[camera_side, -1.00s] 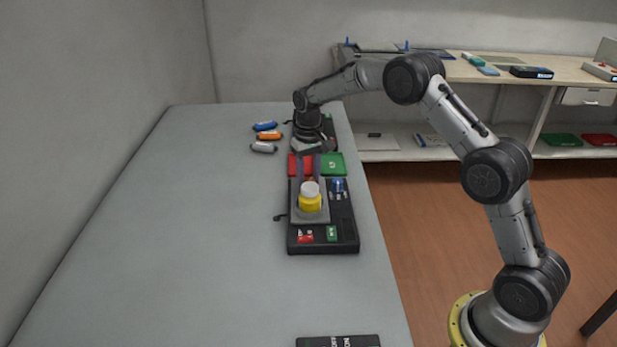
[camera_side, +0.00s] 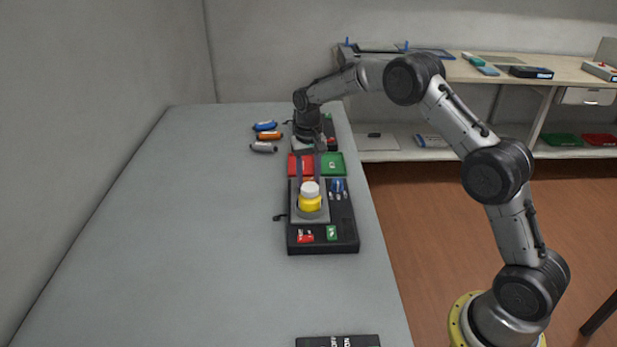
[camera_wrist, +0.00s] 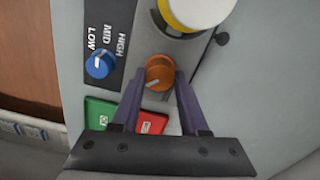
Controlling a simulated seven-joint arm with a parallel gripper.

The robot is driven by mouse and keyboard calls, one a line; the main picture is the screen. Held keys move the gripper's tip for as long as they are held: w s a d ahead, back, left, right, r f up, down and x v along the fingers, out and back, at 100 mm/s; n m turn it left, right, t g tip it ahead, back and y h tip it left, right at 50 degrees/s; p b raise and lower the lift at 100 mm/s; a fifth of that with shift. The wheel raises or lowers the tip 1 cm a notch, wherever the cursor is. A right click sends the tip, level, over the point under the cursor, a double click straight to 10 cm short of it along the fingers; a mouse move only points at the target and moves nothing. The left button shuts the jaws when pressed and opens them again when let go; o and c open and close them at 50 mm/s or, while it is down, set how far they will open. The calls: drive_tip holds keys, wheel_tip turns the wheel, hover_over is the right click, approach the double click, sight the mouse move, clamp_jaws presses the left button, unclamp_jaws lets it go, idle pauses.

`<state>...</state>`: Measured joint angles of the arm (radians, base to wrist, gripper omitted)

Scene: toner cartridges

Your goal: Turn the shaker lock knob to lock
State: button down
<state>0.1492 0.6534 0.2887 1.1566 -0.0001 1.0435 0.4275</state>
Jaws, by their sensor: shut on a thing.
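An orange knob (camera_wrist: 159,67) shows in the wrist view beside the shaker's yellow bottle with a white cap (camera_side: 310,198). A pale mark on it points toward the lower left. I take it for the lock knob; no lock label is readable. My gripper (camera_wrist: 163,77) is shut on the knob, one finger on each side.
A blue knob (camera_wrist: 100,65) marked LOW, MID, HIGH is close beside my gripper. Red (camera_side: 299,166) and green (camera_side: 334,164) pads lie behind the shaker base (camera_side: 341,246). Several cartridges (camera_side: 267,136) lie at the back left. The table's left side (camera_side: 190,220) is clear.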

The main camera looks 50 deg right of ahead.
drive_tip(key=c, duration=0.7)
unclamp_jaws()
drive_tip(key=shift+r, duration=0.1)
wheel_tip(320, 180, up, 14)
